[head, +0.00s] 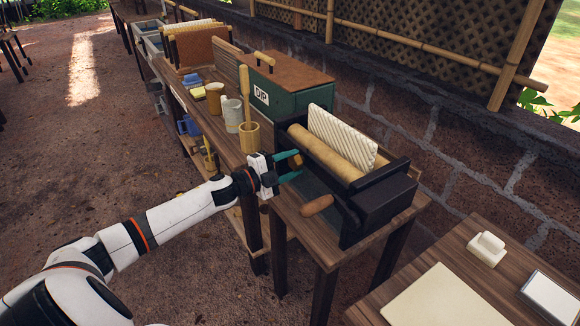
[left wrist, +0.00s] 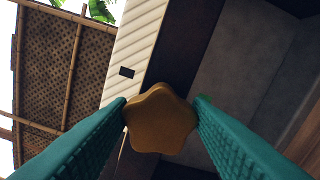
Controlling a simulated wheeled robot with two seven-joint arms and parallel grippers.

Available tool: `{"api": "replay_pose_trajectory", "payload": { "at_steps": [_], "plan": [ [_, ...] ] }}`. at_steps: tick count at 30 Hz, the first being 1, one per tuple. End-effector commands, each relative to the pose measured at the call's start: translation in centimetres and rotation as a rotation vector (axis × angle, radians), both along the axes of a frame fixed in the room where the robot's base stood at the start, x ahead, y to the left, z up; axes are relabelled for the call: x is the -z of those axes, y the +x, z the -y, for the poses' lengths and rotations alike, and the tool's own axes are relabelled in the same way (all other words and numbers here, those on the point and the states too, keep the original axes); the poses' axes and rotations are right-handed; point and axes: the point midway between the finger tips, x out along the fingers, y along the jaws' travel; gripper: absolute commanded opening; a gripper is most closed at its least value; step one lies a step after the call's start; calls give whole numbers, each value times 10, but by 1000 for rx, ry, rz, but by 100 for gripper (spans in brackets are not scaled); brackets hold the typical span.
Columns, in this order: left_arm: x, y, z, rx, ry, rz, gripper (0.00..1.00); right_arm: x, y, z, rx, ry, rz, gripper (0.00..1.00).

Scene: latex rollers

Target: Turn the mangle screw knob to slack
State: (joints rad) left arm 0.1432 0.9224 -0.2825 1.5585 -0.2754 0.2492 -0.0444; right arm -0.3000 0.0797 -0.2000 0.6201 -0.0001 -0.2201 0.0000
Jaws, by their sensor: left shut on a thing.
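The mangle (head: 388,199) stands on a small wooden table, with a dark frame, a tan roller (head: 325,152) and a ribbed cream sheet (head: 342,137) upright behind the roller. The mangle screw knob (head: 296,161) is brownish yellow on its near left end. In the left wrist view the knob (left wrist: 160,118) is star-shaped with rounded lobes. My left gripper (head: 290,165) has teal fingers, shut on the knob with one finger on each side. The fingers (left wrist: 160,122) touch the knob's edges in the left wrist view. My right gripper is not in view.
A wooden crank handle (head: 317,205) sticks out from the mangle's front, close to my left wrist. A green DIP box (head: 285,92) and a wooden pot with a paddle (head: 249,136) stand behind. A table with a cream sheet (head: 440,298) is at lower right.

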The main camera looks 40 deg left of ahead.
Motion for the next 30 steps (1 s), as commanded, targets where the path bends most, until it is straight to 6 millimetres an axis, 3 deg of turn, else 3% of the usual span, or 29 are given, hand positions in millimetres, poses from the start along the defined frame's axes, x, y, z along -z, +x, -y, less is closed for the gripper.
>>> {"api": "replay_pose_trajectory", "payload": {
  "at_steps": [18, 30],
  "plan": [
    [7, 0, 0, 2, 530, 215, 22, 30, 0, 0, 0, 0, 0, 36],
    [7, 0, 0, 3, 752, 307, 22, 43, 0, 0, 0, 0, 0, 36]
  ]
}}
